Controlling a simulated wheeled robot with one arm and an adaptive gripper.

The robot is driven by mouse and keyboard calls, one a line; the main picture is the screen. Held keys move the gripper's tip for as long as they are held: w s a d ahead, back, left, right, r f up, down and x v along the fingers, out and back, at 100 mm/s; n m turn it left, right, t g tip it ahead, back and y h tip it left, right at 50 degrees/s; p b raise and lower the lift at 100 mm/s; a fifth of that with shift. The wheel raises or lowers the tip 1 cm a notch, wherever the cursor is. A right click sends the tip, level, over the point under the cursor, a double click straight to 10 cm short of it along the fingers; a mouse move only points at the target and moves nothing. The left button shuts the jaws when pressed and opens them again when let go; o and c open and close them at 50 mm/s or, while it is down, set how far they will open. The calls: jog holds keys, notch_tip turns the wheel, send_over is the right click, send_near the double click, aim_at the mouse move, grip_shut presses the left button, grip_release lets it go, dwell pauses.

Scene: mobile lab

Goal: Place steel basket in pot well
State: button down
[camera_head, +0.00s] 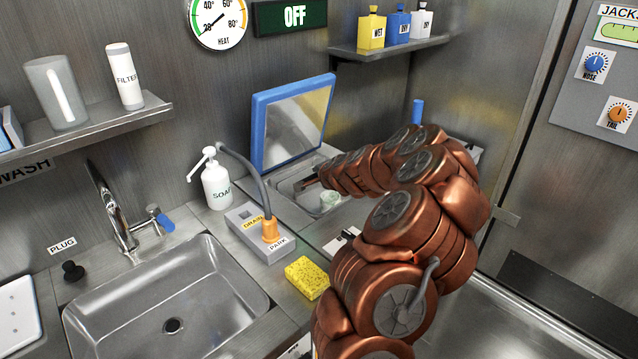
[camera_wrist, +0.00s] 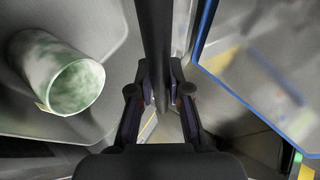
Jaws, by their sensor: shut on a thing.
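My gripper (camera_head: 312,182) reaches into the shallow steel recess (camera_head: 288,187) in the counter, in front of the open blue-framed lid (camera_head: 256,135). In the wrist view the fingers (camera_wrist: 160,97) are close together on a dark upright bar (camera_wrist: 155,40). I cannot tell whether this bar is the steel basket's handle, and I cannot make out the basket clearly. My arm hides part of the recess. I cannot tell which part is the pot well.
The lid's blue edge shows close on the right in the wrist view (camera_wrist: 240,98). A grey drain-and-park block (camera_head: 250,222) with an orange-ended hose (camera_head: 270,230) stands left of the recess. A yellow sponge (camera_head: 307,277), soap bottle (camera_head: 216,186) and sink (camera_head: 170,290) are nearby.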

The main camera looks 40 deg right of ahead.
notch_tip(320, 180, down, 3)
jog(key=shift+r, duration=0.1)
dwell(0.3)
